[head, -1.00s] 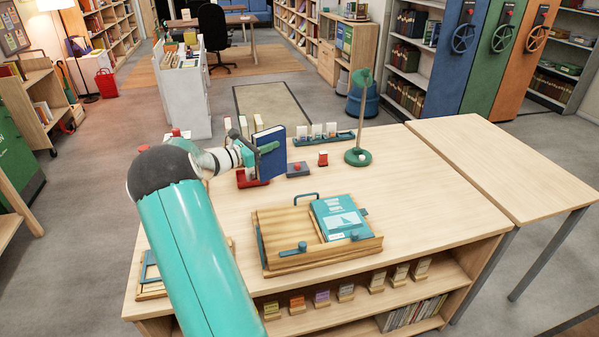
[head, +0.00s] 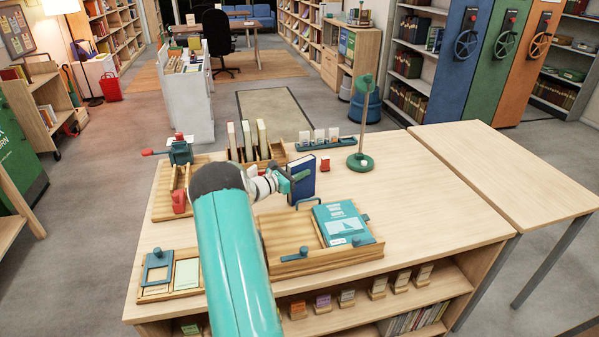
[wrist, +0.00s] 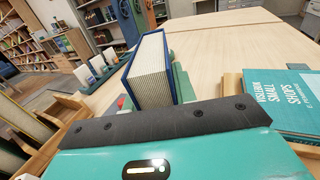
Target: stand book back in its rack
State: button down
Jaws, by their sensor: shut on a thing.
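A dark blue book (head: 303,178) is upright in my gripper (head: 292,181), which is shut on it. In the wrist view the book (wrist: 150,72) shows its pale page block between blue covers, with a green finger beside it. The wooden rack (head: 277,151) stands beyond and left of my gripper. It holds a few upright pale books, and open room between slats shows at its right part. The book is apart from the rack, right of it and nearer. Whether the book's lower edge touches the table is unclear.
A wooden tray (head: 290,268) with a teal book (head: 340,222) lies in front. A teal holder with white cards (head: 318,140), a small red block (head: 325,164) and a green-based lamp (head: 360,162) stand behind. A wooden stand with a red-handled press (head: 181,152) is left. The table's right side is clear.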

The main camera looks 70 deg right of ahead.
jog(key=c, duration=1.1)
grip_release()
jog(key=shift+w+a+r, duration=0.1)
jog(key=shift+w+a, duration=0.1)
jog(key=v, duration=1.1)
jog(key=shift+a, duration=0.2)
